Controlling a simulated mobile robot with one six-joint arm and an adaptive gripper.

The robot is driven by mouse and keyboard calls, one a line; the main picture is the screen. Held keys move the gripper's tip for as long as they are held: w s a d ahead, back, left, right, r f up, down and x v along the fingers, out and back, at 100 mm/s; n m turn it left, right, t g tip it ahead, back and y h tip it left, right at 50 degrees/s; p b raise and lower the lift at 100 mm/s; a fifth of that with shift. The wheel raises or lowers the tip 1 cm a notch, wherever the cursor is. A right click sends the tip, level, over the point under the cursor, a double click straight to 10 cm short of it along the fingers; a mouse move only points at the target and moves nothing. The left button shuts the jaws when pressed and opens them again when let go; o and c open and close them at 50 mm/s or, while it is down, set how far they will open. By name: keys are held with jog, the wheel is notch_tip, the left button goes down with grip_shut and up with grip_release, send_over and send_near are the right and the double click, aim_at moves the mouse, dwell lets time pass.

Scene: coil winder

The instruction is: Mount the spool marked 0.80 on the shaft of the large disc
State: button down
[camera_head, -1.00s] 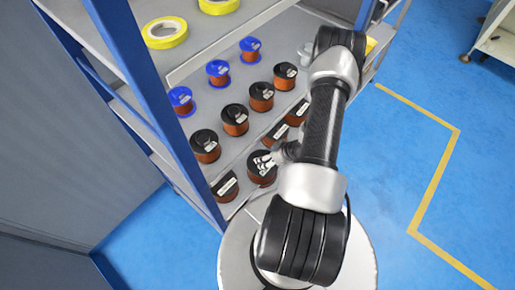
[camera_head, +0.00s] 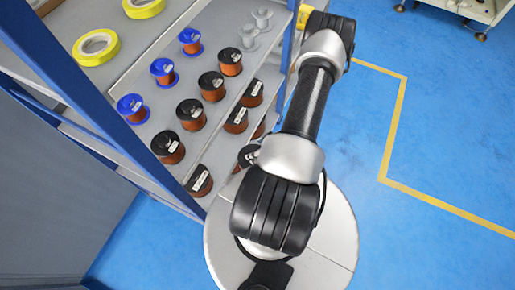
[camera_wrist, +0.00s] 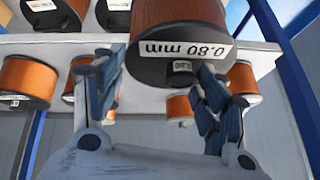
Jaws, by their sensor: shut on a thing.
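The spool marked 0.80 mm (camera_wrist: 180,30) has copper-coloured wire and a black flange with a white label, which reads upside down in the wrist view. My gripper (camera_wrist: 162,65) is shut on it, with one finger on each side of the flange. In the head view a black part of the held spool (camera_head: 248,153) shows beside my arm, by the shelf's front edge; my arm hides the rest and most of the gripper. The large disc and its shaft are not in view.
A blue-posted shelf rack (camera_head: 295,45) holds several black-flanged spools (camera_head: 192,113), blue-flanged spools (camera_head: 162,70), clear empty spools (camera_head: 250,35) and yellow tape rolls (camera_head: 97,46). Open blue floor (camera_head: 420,130) with a yellow line lies right. A pale machine or table (camera_head: 480,8) stands at the top right.

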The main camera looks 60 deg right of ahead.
jog(key=shift+r, duration=0.15)
jog(key=shift+r+p, duration=0.65)
jog(key=shift+r, duration=0.15)
jog(key=shift+w, duration=0.1)
